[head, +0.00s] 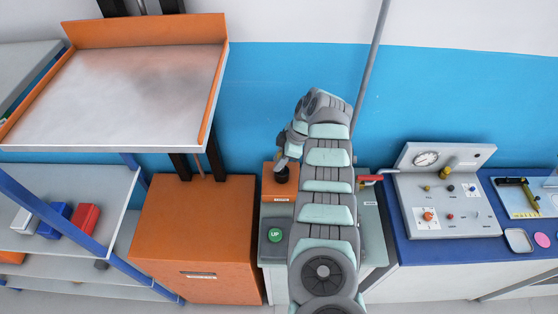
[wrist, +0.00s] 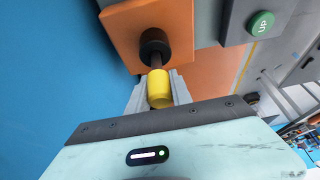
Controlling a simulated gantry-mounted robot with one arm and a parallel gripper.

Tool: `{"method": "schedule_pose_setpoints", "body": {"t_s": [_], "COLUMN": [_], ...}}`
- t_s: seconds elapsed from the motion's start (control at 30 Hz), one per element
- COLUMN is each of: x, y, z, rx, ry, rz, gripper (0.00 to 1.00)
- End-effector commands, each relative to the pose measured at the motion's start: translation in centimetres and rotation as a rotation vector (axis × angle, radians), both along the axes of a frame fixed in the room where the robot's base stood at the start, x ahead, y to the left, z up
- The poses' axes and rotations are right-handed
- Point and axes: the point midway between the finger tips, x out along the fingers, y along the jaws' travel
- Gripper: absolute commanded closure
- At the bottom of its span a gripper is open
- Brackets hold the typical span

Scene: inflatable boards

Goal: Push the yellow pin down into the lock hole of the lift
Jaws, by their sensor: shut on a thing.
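The yellow pin (wrist: 160,88) is between the grey fingers of my gripper (wrist: 159,94) in the wrist view, and the gripper is shut on it. A dark shaft runs from the yellow head to the black collar of the lock hole (wrist: 155,43) on the orange block (wrist: 118,25). The yellow head stands apart from the collar; how deep the shaft sits cannot be told. In the head view my gripper (head: 281,160) is just above the black collar (head: 282,176), and the pin is hidden. The lift has a raised platform (head: 130,90) and an orange base (head: 195,240).
A green UP button (head: 275,235) sits right below the orange block; it also shows in the wrist view (wrist: 262,23). A red-handled valve (head: 370,178) is right of my arm. A control panel (head: 445,200) stands further right. A shelf (head: 70,185) with coloured boxes is at left.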

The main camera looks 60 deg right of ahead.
Motion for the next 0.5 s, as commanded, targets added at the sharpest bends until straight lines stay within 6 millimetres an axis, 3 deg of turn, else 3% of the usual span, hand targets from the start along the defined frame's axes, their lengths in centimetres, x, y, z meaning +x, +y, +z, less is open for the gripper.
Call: {"method": "schedule_pose_setpoints", "body": {"t_s": [0.5], "x": [0.01], "y": [-0.02], "z": [-0.99], "rx": [0.0], "ry": [0.0], "rz": [0.0], "gripper": [1.0]}}
